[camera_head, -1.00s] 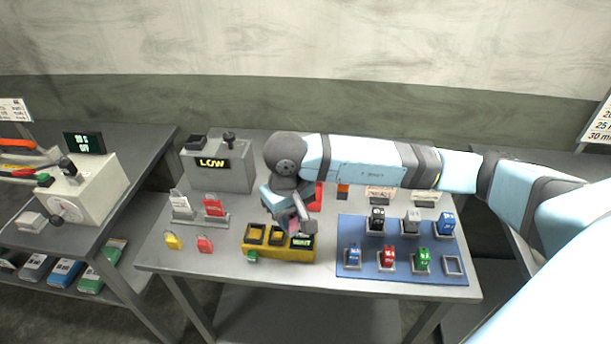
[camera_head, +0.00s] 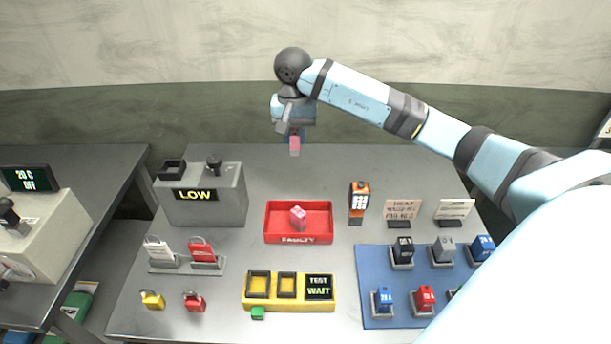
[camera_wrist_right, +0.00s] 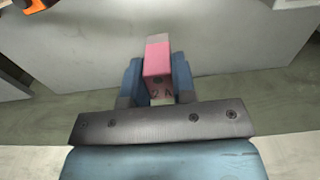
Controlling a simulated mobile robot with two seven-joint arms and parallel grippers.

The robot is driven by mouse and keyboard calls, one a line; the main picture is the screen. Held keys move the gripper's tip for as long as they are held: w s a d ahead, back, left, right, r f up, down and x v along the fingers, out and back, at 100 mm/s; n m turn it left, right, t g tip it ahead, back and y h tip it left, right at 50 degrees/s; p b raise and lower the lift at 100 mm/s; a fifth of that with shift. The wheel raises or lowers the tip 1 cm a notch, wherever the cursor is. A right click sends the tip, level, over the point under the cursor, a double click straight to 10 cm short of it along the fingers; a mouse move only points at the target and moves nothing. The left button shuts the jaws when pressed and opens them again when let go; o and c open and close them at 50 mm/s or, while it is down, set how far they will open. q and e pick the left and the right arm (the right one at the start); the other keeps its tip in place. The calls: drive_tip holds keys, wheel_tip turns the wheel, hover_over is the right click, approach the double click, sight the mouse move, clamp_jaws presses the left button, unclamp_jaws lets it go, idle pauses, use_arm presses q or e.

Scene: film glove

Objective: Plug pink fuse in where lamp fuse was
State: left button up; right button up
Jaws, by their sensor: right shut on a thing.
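My right gripper (camera_head: 295,134) is raised above the back of the table, high over the red tray. It is shut on a pink fuse (camera_head: 295,146), which hangs below the fingers. In the right wrist view the pink fuse (camera_wrist_right: 158,62) sits between the blue fingers (camera_wrist_right: 157,82) and shows the marking "2 A". No lamp fuse or lamp socket can be made out by label. My left gripper is out of view.
A yellow tester (camera_head: 268,306) with two dark sockets reads "TEST WAIT" at the front. A grey box (camera_head: 218,208) reading "LOW" stands at left. A blue mat (camera_head: 373,262) with several fuses lies at right. An orange meter (camera_head: 359,200) stands between.

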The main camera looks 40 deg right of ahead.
wheel_tip(320, 180, down, 17)
drive_tip(key=shift+w+f+p, duration=0.1)
drive_tip(key=shift+w+p, duration=0.05)
drive_tip(key=shift+p, duration=1)
drive_tip(key=shift+f+b, duration=0.15)
drive_tip(key=shift+b, duration=0.15)
drive_tip(key=o, duration=0.9)
drive_tip(key=shift+o, duration=0.2)
